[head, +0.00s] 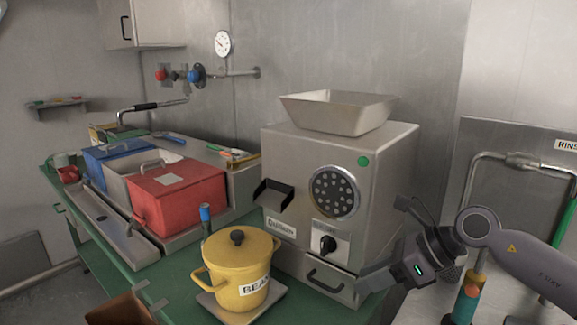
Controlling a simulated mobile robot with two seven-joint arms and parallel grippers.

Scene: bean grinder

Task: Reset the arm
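My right gripper (379,243) comes in from the right, in front of the lower right part of the grey metal bean grinder (288,165). Its two fingers are spread apart with nothing between them. I cannot tell whether a finger touches the grinder's side. The grinder has a hopper (338,112) on top, a round perforated plate, a black knob (328,244) and a drawer with a handle (325,281) at its base. My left gripper is not in view.
A yellow lidded pot (227,262) stands on a flat plate (270,303) left of the grinder. Red (179,199) and blue (100,163) bins stand on the green bench at the left. A sink with metal pipes (482,165) is at the right.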

